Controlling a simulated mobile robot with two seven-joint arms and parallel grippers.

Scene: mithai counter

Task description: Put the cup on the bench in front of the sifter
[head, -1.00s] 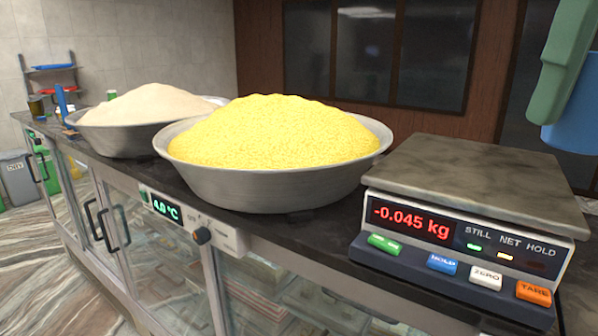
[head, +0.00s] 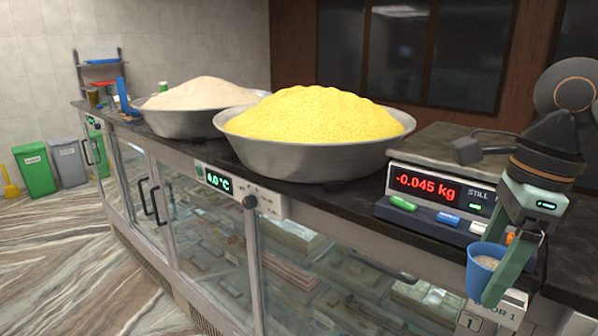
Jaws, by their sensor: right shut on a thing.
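A blue cup (head: 476,283) with pale, grainy contents is at the lower right in the head view, in front of the counter and the scale. My right gripper (head: 503,278) is shut on it, with a green finger against its right side. The cup looks roughly upright and is held in the air. I cannot make out a sifter or a separate bench. My left gripper is not in view.
A dark-topped glass counter (head: 330,203) runs along the room. On it stand a scale (head: 440,150), a metal bowl of yellow grains (head: 290,160) and a bowl of pale powder (head: 180,122). Bins (head: 35,170) stand at far left. The floor (head: 70,265) at left is clear.

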